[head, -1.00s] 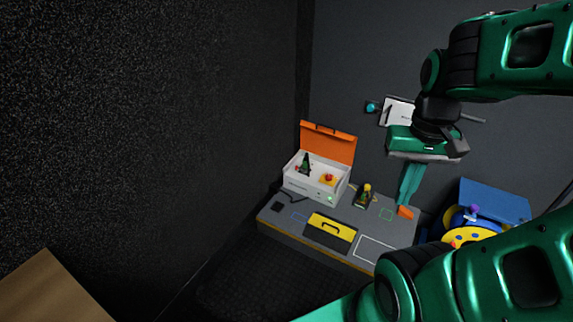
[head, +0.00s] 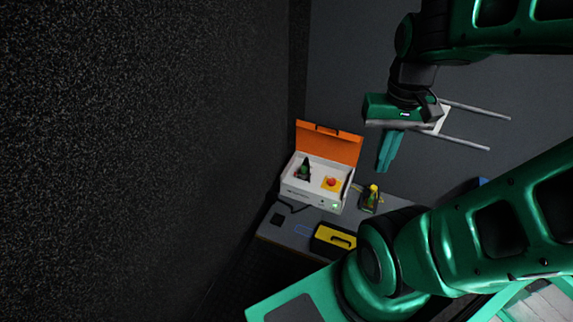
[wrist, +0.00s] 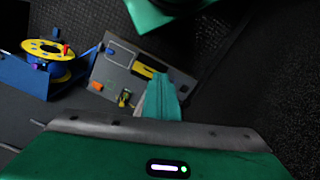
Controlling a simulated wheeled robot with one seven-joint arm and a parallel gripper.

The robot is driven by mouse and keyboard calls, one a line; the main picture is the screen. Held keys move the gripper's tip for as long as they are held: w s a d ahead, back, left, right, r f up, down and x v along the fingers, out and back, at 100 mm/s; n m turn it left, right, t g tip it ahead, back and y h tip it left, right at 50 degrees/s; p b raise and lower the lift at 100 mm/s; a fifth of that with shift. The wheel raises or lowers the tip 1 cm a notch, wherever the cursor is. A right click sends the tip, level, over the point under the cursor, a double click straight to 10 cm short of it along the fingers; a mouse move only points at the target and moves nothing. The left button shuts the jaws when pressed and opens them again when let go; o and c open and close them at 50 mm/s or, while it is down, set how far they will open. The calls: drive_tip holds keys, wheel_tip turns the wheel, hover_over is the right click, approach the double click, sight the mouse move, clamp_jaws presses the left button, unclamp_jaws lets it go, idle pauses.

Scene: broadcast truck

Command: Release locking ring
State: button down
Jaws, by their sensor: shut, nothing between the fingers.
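I cannot pick out a locking ring for certain in either view. A white box with a raised orange lid (head: 329,143) stands on the grey bench. It holds a dark green upright part (head: 304,170) and a red knob on a yellow plate (head: 331,182). A small dark connector-like part with a yellow top (head: 370,199) stands right of the box. It also shows in the wrist view (wrist: 125,98). My gripper (head: 384,167) is shut and empty, in the air above and right of the box. Its teal fingers (wrist: 160,80) show in the wrist view.
A black and yellow case (head: 335,240) lies at the bench front. A yellow reel in a blue stand (wrist: 45,48) sits beside the bench. An orange block (wrist: 96,86) lies near the bench edge. My arm covers the bench's right part in the head view.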

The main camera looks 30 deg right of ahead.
drive_tip(key=shift+d, duration=0.3)
drive_tip(key=shift+w, duration=0.1)
drive_tip(key=w+d+n+h, duration=0.1)
drive_tip(key=w+d, duration=0.3)
drive_tip(key=w, duration=0.6)
drive_tip(key=w+d, duration=0.4)
drive_tip(key=w, duration=0.6)
drive_tip(key=w+d+f+t, duration=0.1)
drive_tip(key=w+d+f, duration=0.1)
drive_tip(key=w+f, duration=0.35)
drive_tip(key=w+d+f+n, duration=0.1)
drive_tip(key=w+d+f, duration=0.1)
drive_tip(key=w, duration=0.6)
drive_tip(key=w+d+f+t, duration=0.1)
drive_tip(key=w+d+f, duration=0.1)
drive_tip(key=w+f, duration=0.35)
drive_tip(key=w+d+f+n, duration=0.1)
drive_tip(key=w+f+n, duration=0.1)
drive_tip(key=w+f, duration=1.45)
drive_tip(key=w+a+f+t, duration=0.1)
drive_tip(key=w+f, duration=0.1)
drive_tip(key=f, duration=1)
drive_tip(key=w+a+f+t, duration=0.1)
drive_tip(key=f, duration=1.1)
drive_tip(key=shift+w+f, duration=0.3)
drive_tip(key=shift+w, duration=0.1)
